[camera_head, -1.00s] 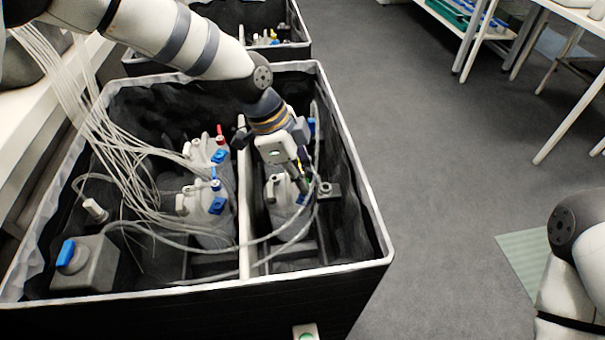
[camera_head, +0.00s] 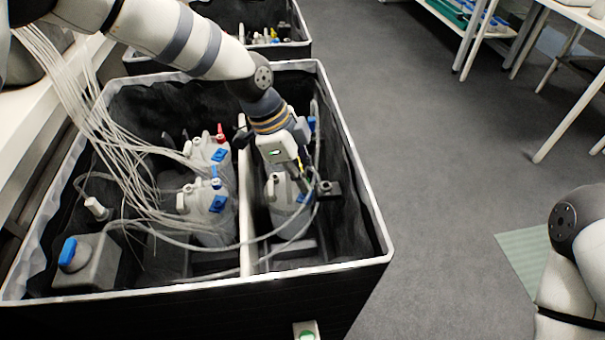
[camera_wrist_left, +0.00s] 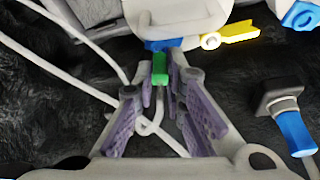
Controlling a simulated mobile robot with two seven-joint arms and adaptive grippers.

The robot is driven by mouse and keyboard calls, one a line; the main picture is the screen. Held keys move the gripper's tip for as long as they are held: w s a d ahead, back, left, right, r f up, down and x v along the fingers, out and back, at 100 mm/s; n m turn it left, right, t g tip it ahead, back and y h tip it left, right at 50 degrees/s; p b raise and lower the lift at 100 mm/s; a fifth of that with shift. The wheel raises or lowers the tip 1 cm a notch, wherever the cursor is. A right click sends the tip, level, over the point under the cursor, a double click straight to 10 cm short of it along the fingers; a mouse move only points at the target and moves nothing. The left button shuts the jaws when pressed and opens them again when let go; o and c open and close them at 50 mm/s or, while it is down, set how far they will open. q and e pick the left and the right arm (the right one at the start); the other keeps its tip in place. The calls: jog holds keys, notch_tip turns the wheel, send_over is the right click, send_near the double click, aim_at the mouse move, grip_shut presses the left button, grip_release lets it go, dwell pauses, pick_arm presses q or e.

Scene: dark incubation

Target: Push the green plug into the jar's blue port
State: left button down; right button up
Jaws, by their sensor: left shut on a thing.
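The green plug (camera_wrist_left: 160,68) is between the purple-padded fingers of my left gripper (camera_wrist_left: 160,82), which is shut on it. A thin tube hangs from the plug and loops between the fingers. The plug's far end meets the blue port (camera_wrist_left: 163,45) on the pale jar (camera_wrist_left: 190,22); how deep it sits cannot be told. In the head view my left gripper (camera_head: 304,182) is at the jar (camera_head: 279,192) in the bin's right compartment, partly covering it; the plug cannot be made out there. My right gripper is out of view.
The fabric bin (camera_head: 345,130) has a pale rim and a white divider (camera_head: 246,215). More jars (camera_head: 205,205) with blue and red fittings and many tubes fill the left side. A yellow tag (camera_wrist_left: 232,34) and a blue-ended connector (camera_wrist_left: 293,130) are near the gripper.

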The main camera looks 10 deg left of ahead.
pick_arm(q)
jog(key=shift+f, duration=0.9)
